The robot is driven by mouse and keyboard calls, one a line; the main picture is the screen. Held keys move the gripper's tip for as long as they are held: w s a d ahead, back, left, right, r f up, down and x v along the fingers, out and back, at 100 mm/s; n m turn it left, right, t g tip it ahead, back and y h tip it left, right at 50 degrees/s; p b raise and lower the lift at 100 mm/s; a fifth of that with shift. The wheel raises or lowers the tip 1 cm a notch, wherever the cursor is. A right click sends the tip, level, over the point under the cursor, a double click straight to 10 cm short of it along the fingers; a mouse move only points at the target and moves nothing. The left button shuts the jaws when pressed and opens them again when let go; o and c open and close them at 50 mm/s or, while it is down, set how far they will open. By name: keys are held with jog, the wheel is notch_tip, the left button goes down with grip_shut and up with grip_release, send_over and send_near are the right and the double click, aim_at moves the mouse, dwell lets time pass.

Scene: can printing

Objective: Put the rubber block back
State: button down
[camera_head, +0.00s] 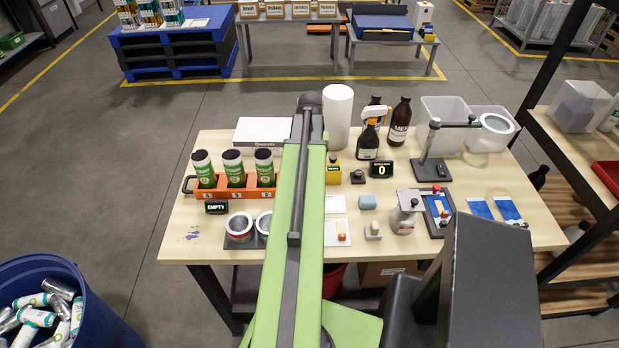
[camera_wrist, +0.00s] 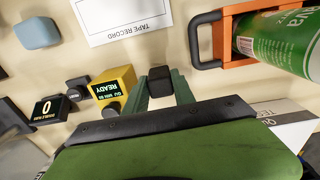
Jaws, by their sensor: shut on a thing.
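In the wrist view, my gripper (camera_wrist: 160,75) has its two green fingers closed on a small black block (camera_wrist: 161,84), which looks like the rubber block. It is held over the pale table between a yellow READY box (camera_wrist: 113,90) and the orange can carrier (camera_wrist: 207,45). I cannot tell whether the block touches the table. In the head view my green arm hides the gripper and the held block. A light blue block (camera_head: 367,201) lies on the table; it also shows in the wrist view (camera_wrist: 37,32).
The orange carrier (camera_head: 258,193) holds three green-and-white cans. The white TAPE RECORD card (camera_wrist: 125,18) lies near my gripper. A white roll (camera_head: 337,115) and dark bottles (camera_head: 399,125) stand at the back. A dark counter (camera_head: 380,170) showing 0 stands right of the yellow box.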

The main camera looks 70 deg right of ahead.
notch_tip(320, 180, down, 2)
jog(key=shift+f+b, duration=0.25)
jog(key=shift+b, duration=0.3)
jog(key=shift+r, duration=0.2)
jog(key=shift+f, duration=0.15)
jog(key=c, duration=1.1)
grip_release()
jog(key=shift+o, duration=0.2)
notch_tip(320, 180, up, 13)
jog(key=p, duration=1.2)
jog(key=shift+f+p, duration=0.2)
jog(key=shift+p, duration=0.15)
jog(key=shift+f, duration=0.1)
